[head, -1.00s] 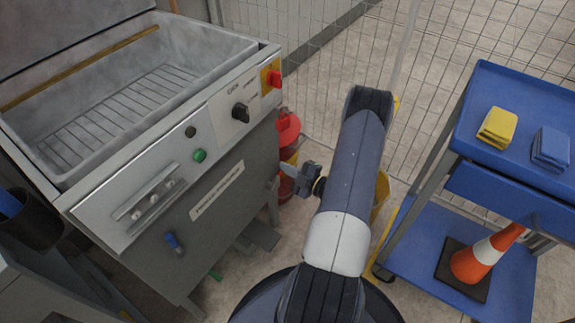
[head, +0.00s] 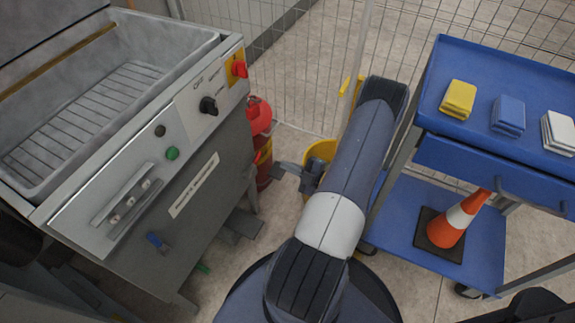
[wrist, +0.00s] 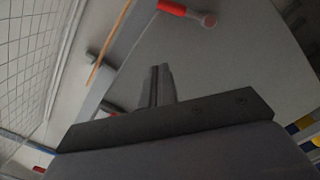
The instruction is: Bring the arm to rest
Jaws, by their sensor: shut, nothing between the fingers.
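My arm rises from the bottom middle of the head view and is bent, with its dark upper link pointing away from me. My gripper (head: 279,169) shows to the left of that link, between the machine and the blue trolley. It is shut and empty, and it appears apart from everything around it. In the wrist view the two fingers (wrist: 160,84) stand side by side, closed together. Part of the wrist is hidden behind the arm link.
The grey machine (head: 130,190) with an open basin stands at left. A red extinguisher (head: 262,150) and yellow bucket (head: 318,153) are close behind my gripper. The blue trolley (head: 480,80) at right carries folded cloths and a cone (head: 458,220). A mesh fence (head: 290,60) stands behind.

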